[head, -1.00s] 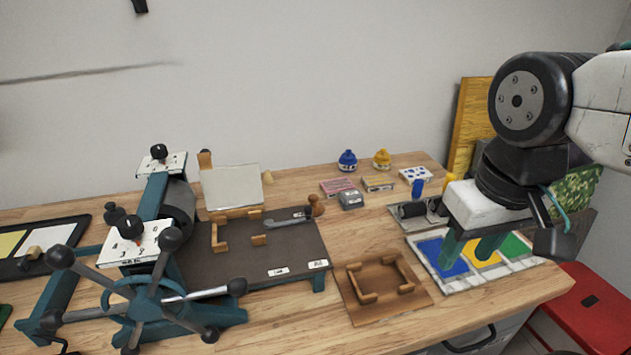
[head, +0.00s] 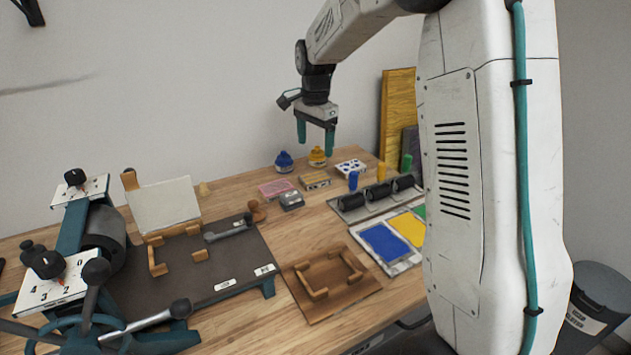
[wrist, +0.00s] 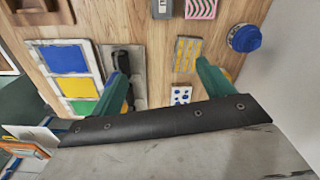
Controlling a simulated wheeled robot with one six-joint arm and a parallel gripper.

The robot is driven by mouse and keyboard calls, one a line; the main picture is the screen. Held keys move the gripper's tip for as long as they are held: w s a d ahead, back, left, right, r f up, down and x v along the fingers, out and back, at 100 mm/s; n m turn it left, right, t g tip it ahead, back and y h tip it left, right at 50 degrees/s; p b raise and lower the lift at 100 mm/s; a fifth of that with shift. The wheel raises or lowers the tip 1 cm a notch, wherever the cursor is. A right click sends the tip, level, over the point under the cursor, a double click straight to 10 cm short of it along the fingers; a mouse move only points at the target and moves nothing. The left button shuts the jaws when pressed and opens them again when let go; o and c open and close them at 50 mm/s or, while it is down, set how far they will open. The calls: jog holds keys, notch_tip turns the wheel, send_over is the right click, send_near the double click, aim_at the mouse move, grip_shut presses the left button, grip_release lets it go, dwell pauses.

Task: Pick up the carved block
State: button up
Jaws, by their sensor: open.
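Three patterned blocks lie flat at the back of the bench, and I cannot tell which is meant by the carved block: a pink one (head: 275,189), a yellow one (head: 314,180) and a white one with blue spots (head: 350,168). In the wrist view the pink block (wrist: 201,8) has wavy grooves, the yellow block (wrist: 188,53) has stripes, and the white block (wrist: 181,96) is partly covered by the gripper body. My gripper (head: 315,142) is open and empty, pointing down above the back of the bench. In the wrist view its fingers (wrist: 160,74) spread above the yellow and white blocks.
A grey block (head: 291,201) sits beside the pink one. Blue (head: 284,162) and yellow (head: 317,157) ink bottles stand behind, near the wall. Black rollers (head: 378,194) and a paint tray (head: 385,247) are to the right. A wooden jig (head: 335,285) and a press (head: 190,265) stand in front and left.

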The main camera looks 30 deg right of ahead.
aim_at(315, 177)
jog(key=w+d+f+m, duration=0.1)
jog(key=w+f, duration=0.1)
jog(key=w+d+f+m, duration=0.1)
jog(key=w+f, duration=0.1)
jog(key=f, duration=0.1)
jog(key=w+d+f+m, duration=0.1)
jog(key=w+d+f, duration=0.1)
jog(key=shift+w+f, duration=0.3)
jog(key=shift+w, duration=0.1)
notch_tip(315, 177, down, 3)
jog(key=shift+w+d+r+m, duration=0.1)
jog(key=shift+w+r+m, duration=0.1)
jog(key=shift+m, duration=0.1)
notch_tip(315, 177, down, 6)
jog(key=shift+r, duration=0.25)
jog(key=c, duration=1.1)
